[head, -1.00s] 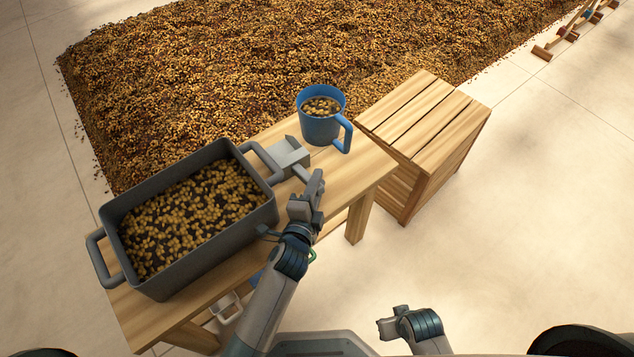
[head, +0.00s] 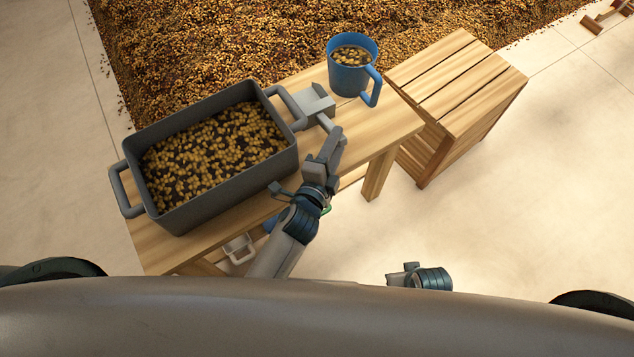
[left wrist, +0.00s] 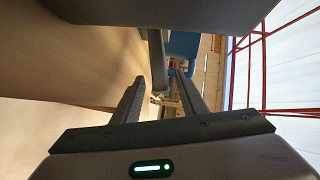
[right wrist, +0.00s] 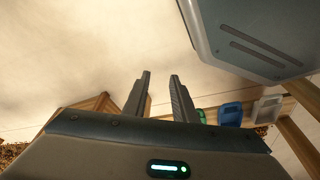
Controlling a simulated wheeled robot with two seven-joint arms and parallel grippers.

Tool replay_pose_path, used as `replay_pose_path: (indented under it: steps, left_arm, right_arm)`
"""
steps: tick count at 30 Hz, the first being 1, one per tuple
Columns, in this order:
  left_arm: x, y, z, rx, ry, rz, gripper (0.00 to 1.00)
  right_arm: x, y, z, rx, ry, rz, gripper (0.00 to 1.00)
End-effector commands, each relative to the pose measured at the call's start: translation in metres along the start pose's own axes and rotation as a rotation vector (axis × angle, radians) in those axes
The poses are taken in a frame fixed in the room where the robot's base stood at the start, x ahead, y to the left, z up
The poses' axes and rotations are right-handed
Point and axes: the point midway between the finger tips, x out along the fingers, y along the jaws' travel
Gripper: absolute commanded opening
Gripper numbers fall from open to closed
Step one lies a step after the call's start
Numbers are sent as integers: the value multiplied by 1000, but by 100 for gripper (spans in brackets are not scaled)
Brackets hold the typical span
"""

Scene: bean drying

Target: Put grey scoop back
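The grey scoop (head: 313,103) lies on the wooden table (head: 397,133), between the dark grey bin and the blue mug. Its handle points toward my left gripper (head: 333,140). My left gripper is at the table's near edge, close to the handle end. In the left wrist view its fingers (left wrist: 160,85) are apart. A grey bar (left wrist: 157,60) shows beyond them; I cannot tell whether it is the scoop's or the bin's handle. My right gripper (head: 400,272) is low, off to the right of the table, with its fingers (right wrist: 160,76) apart and empty.
The grey bin (head: 225,195) full of beans is left of my left gripper. The blue mug (head: 350,80) holds beans. A wooden crate (head: 455,95) stands to the right. Blue (right wrist: 230,113) and white (right wrist: 267,108) items show below the table.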

Motion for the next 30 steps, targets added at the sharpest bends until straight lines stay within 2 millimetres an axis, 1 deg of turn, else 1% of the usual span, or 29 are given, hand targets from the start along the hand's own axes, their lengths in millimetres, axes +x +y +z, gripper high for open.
replay_pose_path:
  steps: [1,9,15,18,21,24,30]
  left_arm:
    - [-12,0,-1,0,-1,2,39]
    - [-67,0,-1,1,-1,2,39]
    - [-103,0,-2,0,-1,2,39]
    - [-117,0,-1,1,-1,2,39]
    - [-126,0,-1,1,-1,1,39]
    - [-132,-1,-2,1,-1,1,39]
    - [-135,-1,-2,1,-1,0,39]
  right_arm:
    - [0,0,0,0,1,0,25]
    - [0,0,0,-1,1,-1,25]
    - [-1,-1,-2,-1,1,-1,25]
    - [-3,-1,-4,-2,6,-1,25]
    - [-7,-1,-7,-2,13,-1,25]
    - [-8,-1,-6,-2,9,-1,25]
    - [-8,-2,0,-1,-3,-2,25]
